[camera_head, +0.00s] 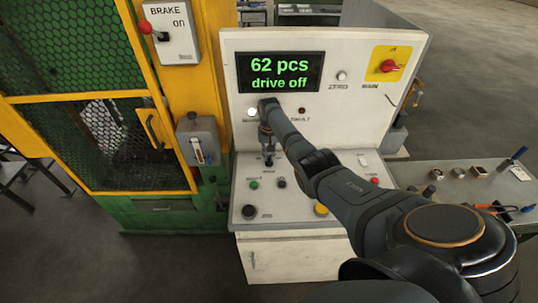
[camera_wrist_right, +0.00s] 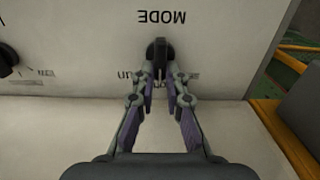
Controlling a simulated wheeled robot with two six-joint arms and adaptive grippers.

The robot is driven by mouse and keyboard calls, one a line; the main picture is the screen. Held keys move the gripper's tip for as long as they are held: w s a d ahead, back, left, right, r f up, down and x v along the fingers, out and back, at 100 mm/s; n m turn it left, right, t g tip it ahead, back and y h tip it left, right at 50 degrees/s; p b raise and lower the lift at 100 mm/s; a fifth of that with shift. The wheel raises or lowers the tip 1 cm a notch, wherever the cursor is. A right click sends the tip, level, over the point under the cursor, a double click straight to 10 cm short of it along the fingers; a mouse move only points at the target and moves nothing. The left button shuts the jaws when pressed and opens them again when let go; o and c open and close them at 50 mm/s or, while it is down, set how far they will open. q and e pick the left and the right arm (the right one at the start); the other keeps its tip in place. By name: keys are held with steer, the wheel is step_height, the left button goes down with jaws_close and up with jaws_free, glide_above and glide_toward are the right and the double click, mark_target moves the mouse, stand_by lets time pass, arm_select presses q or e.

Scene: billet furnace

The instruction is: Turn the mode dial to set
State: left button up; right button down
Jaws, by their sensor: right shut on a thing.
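The mode dial (camera_wrist_right: 160,50) is a small black knob on the pale panel, under the upside-down word MODE in the right wrist view. My right gripper (camera_wrist_right: 162,80) has its two fingertips closed in on the dial's handle. The print beside the dial is partly covered by the fingers, so I cannot read its setting. In the head view my right gripper (camera_head: 268,155) points down at the sloping console and largely hides the dial. My left gripper is not in view.
The display (camera_head: 281,72) reads "62 pcs drive off". A red main switch (camera_head: 388,66) sits at the upper right. Green (camera_head: 254,184) and yellow (camera_head: 321,209) buttons lie near the dial. A yellow-framed mesh guard (camera_head: 75,60) stands left; a side table (camera_head: 465,190) with small parts is right.

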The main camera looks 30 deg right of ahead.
steer(key=n, duration=0.4)
steer(key=shift+w+a+n+p, duration=0.15)
steer(key=shift+a+n+p, duration=0.1)
steer(key=shift+n+p, duration=0.15)
steer(key=shift+a+n+p, duration=0.15)
steer(key=shift+n, duration=0.8)
steer(key=shift+a+n+p, duration=0.1)
steer(key=shift+n+p, duration=0.05)
steer(key=shift+n, duration=0.8)
steer(key=c, duration=1.4)
jaws_free()
steer(key=shift+r, duration=0.1)
step_height(320, 180, up, 12)
steer(key=shift+f, duration=0.1)
